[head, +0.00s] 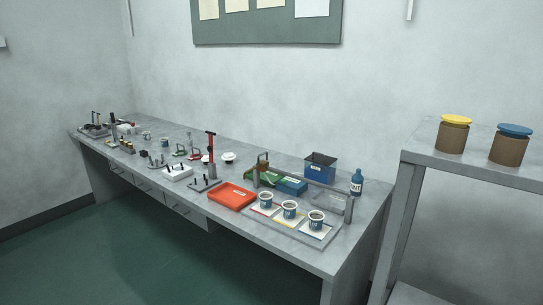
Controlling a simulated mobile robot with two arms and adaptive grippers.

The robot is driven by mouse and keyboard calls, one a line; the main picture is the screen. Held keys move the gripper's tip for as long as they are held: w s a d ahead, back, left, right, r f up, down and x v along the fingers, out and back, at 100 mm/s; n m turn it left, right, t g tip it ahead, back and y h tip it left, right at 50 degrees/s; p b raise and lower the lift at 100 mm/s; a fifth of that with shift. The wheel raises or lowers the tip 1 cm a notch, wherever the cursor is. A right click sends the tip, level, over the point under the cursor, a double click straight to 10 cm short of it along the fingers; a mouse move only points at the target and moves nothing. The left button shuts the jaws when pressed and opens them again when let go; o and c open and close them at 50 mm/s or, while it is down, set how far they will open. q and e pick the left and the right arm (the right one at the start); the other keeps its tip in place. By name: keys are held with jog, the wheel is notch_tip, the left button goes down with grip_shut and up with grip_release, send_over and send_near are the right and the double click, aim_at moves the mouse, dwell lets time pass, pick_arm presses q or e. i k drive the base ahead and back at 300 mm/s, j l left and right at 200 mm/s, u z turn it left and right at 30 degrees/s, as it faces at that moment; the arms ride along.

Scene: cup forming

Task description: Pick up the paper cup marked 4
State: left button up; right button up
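Three paper cups, white with dark blue bands, stand upright in a row at the near right part of the long grey bench: a left cup (266,201), a middle cup (289,211) and a right cup (316,222). Each stands on its own coloured square. Their markings are too small to read, so I cannot tell which is marked 4. Two small pale cup-like things (147,136) stand farther back on the bench and show no readable mark. Neither of my grippers is in view.
An orange tray (230,195), a blue box (320,168) and a blue bottle (356,184) surround the cups. A low metal frame (348,209) stands just behind them. Several small tools crowd the bench's far half. A shelf (470,169) with two brown jars is at right. The green floor (130,245) is clear.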

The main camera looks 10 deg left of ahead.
aim_at(165, 143)
jog(key=i+j, duration=0.15)
jog(key=j, duration=0.3)
jog(key=i+j, duration=0.15)
jog(key=j, duration=0.3)
jog(key=i+j+z, duration=0.1)
jog(key=j, duration=0.3)
jog(key=i+j, duration=0.2)
jog(key=j, duration=0.25)
jog(key=i+j, duration=0.1)
jog(key=j, duration=0.35)
jog(key=i+j+z, duration=0.1)
jog(key=j, duration=0.4)
jog(key=i+j, duration=0.15)
jog(key=j, duration=0.3)
